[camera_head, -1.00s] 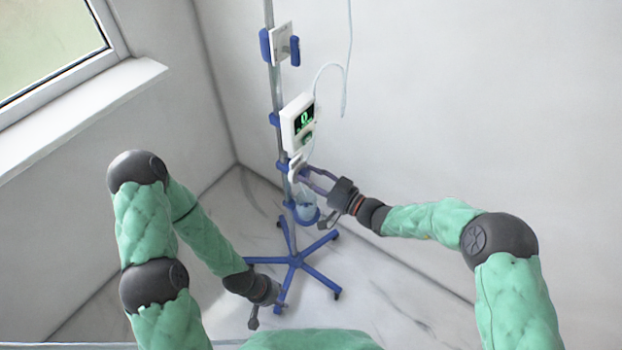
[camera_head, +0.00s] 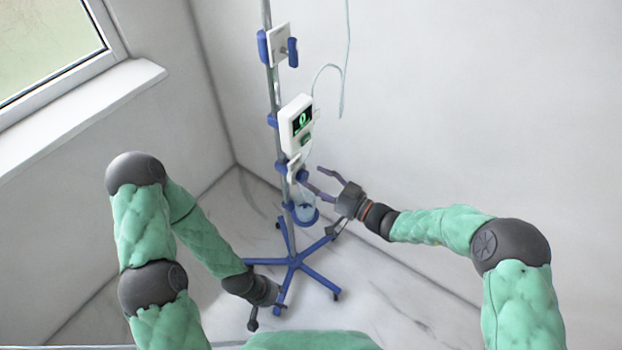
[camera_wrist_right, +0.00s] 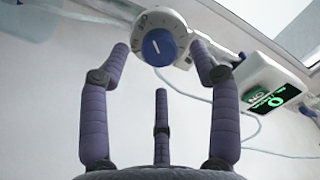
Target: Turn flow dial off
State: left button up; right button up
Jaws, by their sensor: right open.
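The flow dial (camera_head: 294,165) is a small white unit with a blue knob (camera_head: 302,175), low on the pole. In the right wrist view, the blue knob (camera_wrist_right: 160,48) has a white pointer line, tilted slightly left of vertical, against a white marked ring (camera_wrist_right: 158,20). My right gripper (camera_head: 317,178) is open and empty just right of the dial. In the wrist view, its purple fingers (camera_wrist_right: 160,60) stand apart on either side of the knob, with a visible gap. My left gripper (camera_head: 262,305) hangs low near the stand's base; its fingers are too small to judge.
A white pump box (camera_head: 289,120) with a green-lit "0" hangs above the dial; its screen also shows in the wrist view (camera_wrist_right: 264,99). A clear tube (camera_head: 343,85) loops at right. A blue wheeled base (camera_head: 296,262) stands on the floor. The window sill (camera_head: 80,110) is at left.

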jog(key=v, duration=0.9)
jog(key=shift+d, duration=0.15)
jog(key=shift+s, duration=0.1)
pick_arm(q)
notch_tip(320, 180, up, 7)
jog(key=p, duration=0.7)
jog(key=shift+r, duration=0.2)
pick_arm(e)
jog(key=s+f+m+g+h, duration=0.6)
jog(key=s+f+g+h, duration=0.4)
jog(key=s+f, duration=0.7)
jog(key=shift+s+a+f+m+h, duration=0.25)
jog(key=shift+s+f+m+h, duration=0.1)
jog(key=shift+f, duration=1.55)
pick_arm(q)
jog(key=shift+c, duration=0.3)
